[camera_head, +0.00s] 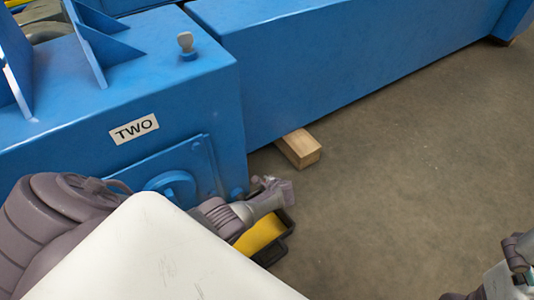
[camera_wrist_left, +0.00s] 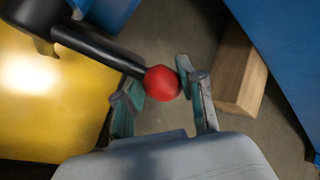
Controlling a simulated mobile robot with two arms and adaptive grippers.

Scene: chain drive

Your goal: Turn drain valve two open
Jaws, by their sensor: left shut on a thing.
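In the left wrist view, a red ball knob (camera_wrist_left: 162,83) sits on the end of a black valve lever (camera_wrist_left: 100,48). My left gripper (camera_wrist_left: 163,92) has its two fingers on either side of the knob and is shut on it. The lever and knob are hard to make out there. My right gripper (camera_head: 515,265) is partly in view at the bottom right, and its jaws are unclear.
A yellow surface with a black edge (camera_head: 262,236) lies under the left gripper and also fills the left of the wrist view (camera_wrist_left: 40,100). A wooden block (camera_head: 298,149) stands under the blue beam (camera_head: 330,50). The concrete floor at the right is clear.

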